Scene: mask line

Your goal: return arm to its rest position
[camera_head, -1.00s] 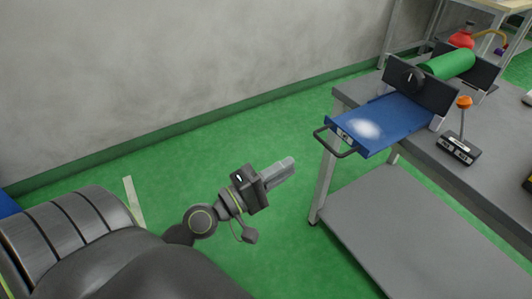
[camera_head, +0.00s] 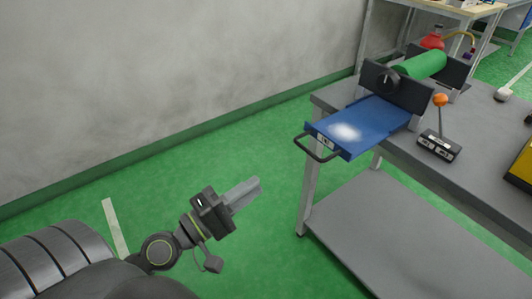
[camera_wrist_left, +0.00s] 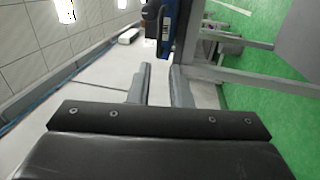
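My left gripper (camera_head: 250,187) is in the lower middle of the head view, above the green floor and to the left of the grey table. It points up and to the right, apart from the table. In the left wrist view its two grey fingers (camera_wrist_left: 160,80) stand apart with nothing between them. The left arm reaches in from the lower left. My right gripper is out of view.
The grey table (camera_head: 425,175) carries a blue tray (camera_head: 375,115) with a black handle jutting past its edge. A green roller (camera_head: 420,65) and an orange-knobbed lever (camera_head: 440,100) stand on it. Open green floor (camera_head: 265,245) surrounds my gripper.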

